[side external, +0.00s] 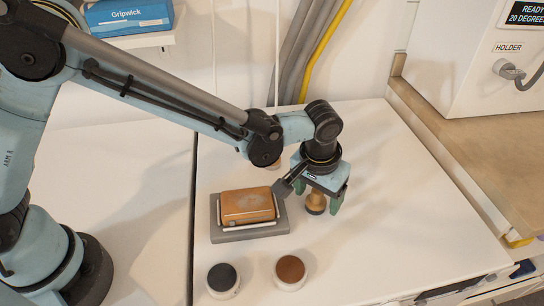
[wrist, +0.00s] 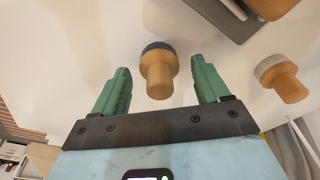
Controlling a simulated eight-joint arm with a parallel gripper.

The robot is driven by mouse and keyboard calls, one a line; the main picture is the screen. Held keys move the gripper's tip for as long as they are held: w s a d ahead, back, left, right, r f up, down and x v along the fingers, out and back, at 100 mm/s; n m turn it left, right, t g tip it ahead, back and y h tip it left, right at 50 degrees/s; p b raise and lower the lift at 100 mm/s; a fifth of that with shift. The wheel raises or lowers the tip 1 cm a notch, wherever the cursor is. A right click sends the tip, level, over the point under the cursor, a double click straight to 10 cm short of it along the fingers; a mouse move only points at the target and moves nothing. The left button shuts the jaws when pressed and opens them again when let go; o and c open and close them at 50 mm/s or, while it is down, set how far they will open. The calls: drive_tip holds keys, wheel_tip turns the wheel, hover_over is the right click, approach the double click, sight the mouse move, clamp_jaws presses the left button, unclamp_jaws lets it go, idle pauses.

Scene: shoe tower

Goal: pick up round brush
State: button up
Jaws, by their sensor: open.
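A round brush (side external: 316,203) with a wooden knob handle and a dark bristle end stands on the white worktop, right of the grey stand. It also shows in the wrist view (wrist: 159,72), between my green fingers. My gripper (side external: 318,195) is open and points down over this brush, with one finger on each side of it. In the wrist view, a gap shows between the brush and each finger of my gripper (wrist: 160,80). A second wooden brush with a pale bristle end (wrist: 284,80) lies to the right in the wrist view.
A tan block (side external: 248,205) rests on a grey stand (side external: 250,236) left of my gripper. Two round jars, one dark-topped (side external: 222,278) and one brown-topped (side external: 290,270), stand at the front. A blue Gripwick box (side external: 128,15) sits on a shelf. The worktop's right side is clear.

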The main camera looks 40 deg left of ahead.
drive_tip(key=shift+f, duration=0.35)
drive_tip(key=shift+c, duration=0.2)
drive_tip(key=c, duration=1.1)
drive_tip(key=shift+o, duration=0.2)
drive_tip(key=shift+r, duration=0.15)
drive_tip(key=shift+r, duration=0.55)
wheel_tip(320, 180, up, 3)
drive_tip(key=shift+f, duration=0.1)
drive_tip(key=s+d+r, duration=0.5)
drive_tip(key=s+r, duration=0.2)
drive_tip(key=s, duration=0.3)
drive_tip(key=shift+s, duration=0.2)
